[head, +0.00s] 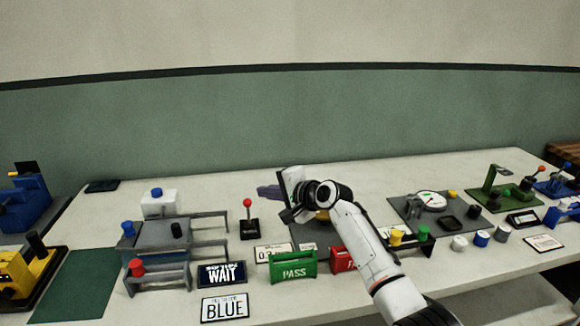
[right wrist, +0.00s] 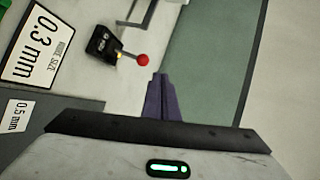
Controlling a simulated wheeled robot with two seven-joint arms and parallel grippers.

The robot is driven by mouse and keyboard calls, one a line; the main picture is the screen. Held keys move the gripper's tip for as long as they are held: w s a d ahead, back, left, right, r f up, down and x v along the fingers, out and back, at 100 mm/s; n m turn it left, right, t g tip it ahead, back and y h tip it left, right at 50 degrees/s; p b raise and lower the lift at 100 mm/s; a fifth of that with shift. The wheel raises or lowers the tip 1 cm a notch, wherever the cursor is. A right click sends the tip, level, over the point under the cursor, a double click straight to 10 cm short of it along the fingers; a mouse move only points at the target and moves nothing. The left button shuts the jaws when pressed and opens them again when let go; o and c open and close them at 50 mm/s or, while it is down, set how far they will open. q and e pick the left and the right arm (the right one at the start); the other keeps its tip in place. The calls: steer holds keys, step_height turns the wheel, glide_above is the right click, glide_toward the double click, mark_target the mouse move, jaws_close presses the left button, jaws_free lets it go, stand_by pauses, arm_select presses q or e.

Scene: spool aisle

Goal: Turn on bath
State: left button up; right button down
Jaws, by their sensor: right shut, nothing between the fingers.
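A small black switch box (head: 249,227) with a red-knobbed lever (head: 247,203) stands on the table left of centre. In the right wrist view the box (right wrist: 103,45) shows with its red knob (right wrist: 143,60) just beyond my fingertips; the label is too small to read. My right gripper (head: 268,191) is shut and empty, with its purple fingers pointing left, above the table and apart from the knob. It also shows in the right wrist view (right wrist: 160,80). No label naming the bath is legible. My left gripper is out of view.
A grey bench (head: 160,238) with blue, red and black knobs stands left of the switch box. Green PASS (head: 294,267) and red bins (head: 343,259) stand in front. A 0.3 mm sign (right wrist: 33,45) lies near the box. The table behind the box is clear.

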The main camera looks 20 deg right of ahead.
steer(key=s+d+r, duration=0.2)
steer(key=d+r, duration=0.2)
steer(key=r, duration=0.4)
steer(key=shift+s+d, duration=0.3)
steer(key=shift+s, duration=0.05)
